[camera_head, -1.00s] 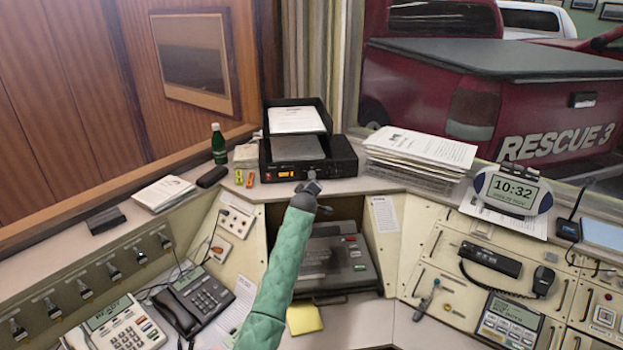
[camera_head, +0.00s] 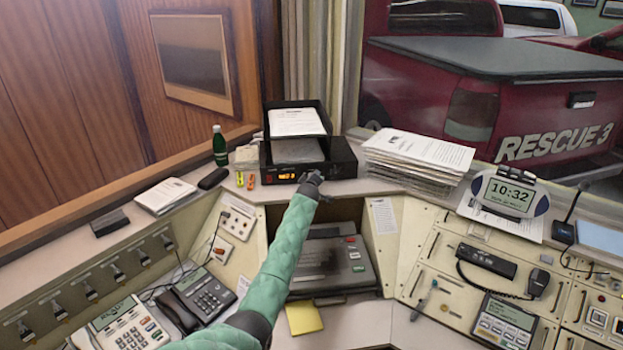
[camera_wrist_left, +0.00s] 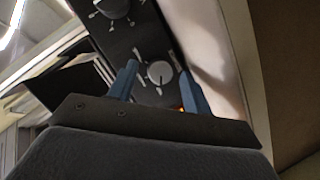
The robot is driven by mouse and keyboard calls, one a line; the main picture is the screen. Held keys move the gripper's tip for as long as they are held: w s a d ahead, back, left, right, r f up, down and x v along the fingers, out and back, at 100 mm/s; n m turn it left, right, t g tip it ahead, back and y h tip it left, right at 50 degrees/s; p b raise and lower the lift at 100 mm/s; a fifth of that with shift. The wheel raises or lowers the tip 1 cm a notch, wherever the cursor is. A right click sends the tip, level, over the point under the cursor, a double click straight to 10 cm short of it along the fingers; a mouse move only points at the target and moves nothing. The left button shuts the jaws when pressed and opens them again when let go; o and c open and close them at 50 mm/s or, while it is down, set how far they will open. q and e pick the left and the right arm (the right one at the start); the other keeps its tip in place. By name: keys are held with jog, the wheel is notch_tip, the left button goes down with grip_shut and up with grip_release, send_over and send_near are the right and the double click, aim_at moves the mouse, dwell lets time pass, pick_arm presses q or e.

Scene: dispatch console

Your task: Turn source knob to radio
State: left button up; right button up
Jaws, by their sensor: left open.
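A black unit (camera_head: 342,160) with a lit orange display stands on the console's back ledge in the head view. My left gripper (camera_head: 313,181) is at its front face, and the wrist hides part of that face. In the left wrist view my open left gripper (camera_wrist_left: 160,85) has its two blue fingers on either side of a round grey knob (camera_wrist_left: 160,73) with a dark pointer line. I cannot tell whether the fingers touch it. A second, larger knob (camera_wrist_left: 113,6) with marks around it is at the top edge. The knob labels are not readable. My right gripper is not in view.
Black paper trays (camera_head: 298,128) sit on the unit. A paper stack (camera_head: 415,158) is to the right and a green bottle (camera_head: 219,146) to the left. Small yellow and orange items lie left of the unit. A grey machine (camera_head: 335,262) sits below in the recess.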

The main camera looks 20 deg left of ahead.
pick_arm(q)
jog(key=shift+w, duration=0.1)
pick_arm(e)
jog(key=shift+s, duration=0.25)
pick_arm(q)
jog(key=c, duration=1)
jog(key=shift+o, duration=0.2)
jog(key=shift+f, duration=0.1)
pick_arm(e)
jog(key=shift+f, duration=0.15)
